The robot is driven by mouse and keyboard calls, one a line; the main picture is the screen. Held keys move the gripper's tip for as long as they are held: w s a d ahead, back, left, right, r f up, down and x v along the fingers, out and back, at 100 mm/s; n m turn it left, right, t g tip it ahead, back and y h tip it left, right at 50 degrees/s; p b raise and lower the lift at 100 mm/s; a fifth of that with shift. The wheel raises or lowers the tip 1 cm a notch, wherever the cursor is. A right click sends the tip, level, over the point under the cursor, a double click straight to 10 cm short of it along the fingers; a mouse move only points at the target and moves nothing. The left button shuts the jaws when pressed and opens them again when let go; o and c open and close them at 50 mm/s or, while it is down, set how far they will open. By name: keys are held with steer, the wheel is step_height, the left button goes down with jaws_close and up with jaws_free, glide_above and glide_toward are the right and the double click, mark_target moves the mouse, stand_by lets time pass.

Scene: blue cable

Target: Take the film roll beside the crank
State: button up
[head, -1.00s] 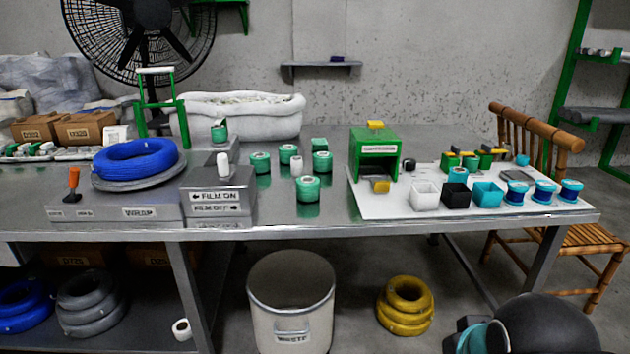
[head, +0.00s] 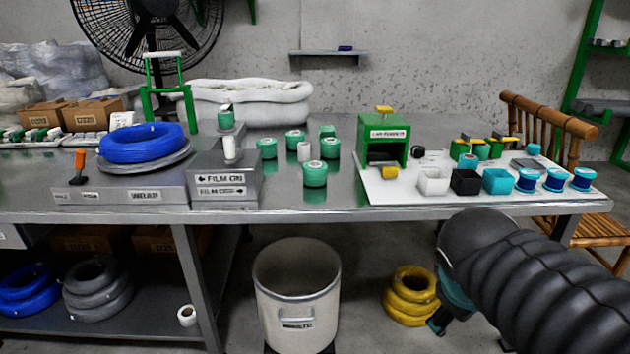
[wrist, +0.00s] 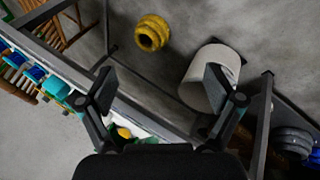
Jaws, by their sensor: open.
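A white film roll (head: 230,149) stands upright on the grey box labelled FILM ON and FILM OFF (head: 222,184), left of centre in the head view. Another white roll (head: 304,151) stands on the table among green-and-white rolls. A third (head: 187,316) lies on the lower shelf. An orange-handled lever (head: 80,161), perhaps the crank, stands on the WRAP base beside the blue cable coil (head: 142,143). My gripper is open and empty in the wrist view (wrist: 159,92), pointing down past the table edge, well away from these rolls. In the head view my arm covers most of it.
The table edge (head: 300,212) runs across the head view. A green press (head: 383,140) and coloured cups (head: 466,181) occupy the right side.

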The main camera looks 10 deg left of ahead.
steer(key=w+a+n+t+h+b, duration=0.2)
steer(key=w+a+n+h+b, duration=0.1)
steer(key=w+n, duration=0.65)
steer(key=n+t+y+b, duration=0.1)
steer(key=n+t+b, duration=0.4)
steer(key=n+t, duration=0.8)
glide_toward(315, 164)
steer(key=w+d+r+n+g, duration=0.1)
steer(key=w, duration=0.1)
steer(key=w+r+n+g, duration=0.1)
steer(key=w, duration=0.2)
steer(key=w+d+r+n+g, duration=0.1)
steer(key=w, duration=0.1)
steer(key=shift+w+d, duration=0.3)
steer(key=shift+w, duration=0.1)
steer(key=c, duration=1.3)
steer(key=shift+c, duration=0.5)
steer(key=shift+r, duration=0.15)
